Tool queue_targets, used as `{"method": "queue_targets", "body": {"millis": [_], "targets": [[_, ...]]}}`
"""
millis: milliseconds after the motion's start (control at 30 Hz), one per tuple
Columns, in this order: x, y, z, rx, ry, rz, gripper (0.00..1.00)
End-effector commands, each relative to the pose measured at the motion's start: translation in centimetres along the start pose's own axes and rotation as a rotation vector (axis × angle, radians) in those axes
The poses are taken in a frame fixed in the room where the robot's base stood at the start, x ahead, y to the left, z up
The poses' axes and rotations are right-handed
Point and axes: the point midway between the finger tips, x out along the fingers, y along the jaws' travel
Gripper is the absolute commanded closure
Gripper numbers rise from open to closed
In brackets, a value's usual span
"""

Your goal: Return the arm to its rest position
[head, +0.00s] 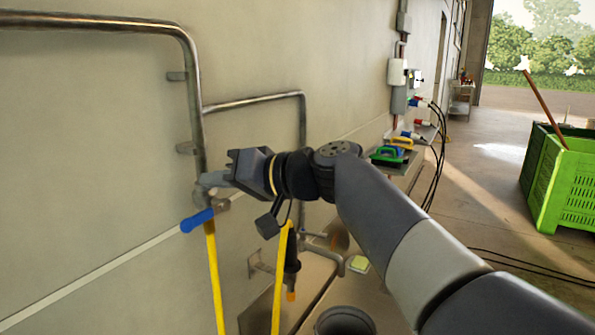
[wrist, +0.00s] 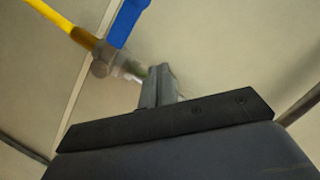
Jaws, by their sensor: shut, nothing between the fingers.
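My arm (head: 395,225) reaches from the lower right toward the wall pipes. My gripper (head: 214,181) points left, with its fingertips in front of or near the vertical metal pipe (head: 198,110); I cannot tell if they touch it. In the wrist view the fingers of my gripper (wrist: 158,84) are together and hold nothing. A valve with a blue handle (head: 197,220) sits just below the fingertips. In the wrist view the blue handle (wrist: 126,22) and the valve body (wrist: 103,62) lie just beyond the fingers, up and to the left.
A yellow hose (head: 215,280) hangs below the valve, and another yellow hose (head: 278,280) hangs beneath my wrist. A metal basin (head: 300,285) stands below. A green crate (head: 562,185) stands at right; floor between is open, crossed by black cables.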

Motion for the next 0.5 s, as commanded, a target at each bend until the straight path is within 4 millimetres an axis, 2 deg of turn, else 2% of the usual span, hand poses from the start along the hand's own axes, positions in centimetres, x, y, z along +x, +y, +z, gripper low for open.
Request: {"method": "queue_targets", "body": {"millis": [100,500], "targets": [[0.4,-0.2,0.9,-0.1,-0.007,0.023,1.0],[0.8,-1.5,2.2,-0.424,-0.009,0.108,1.0]]}}
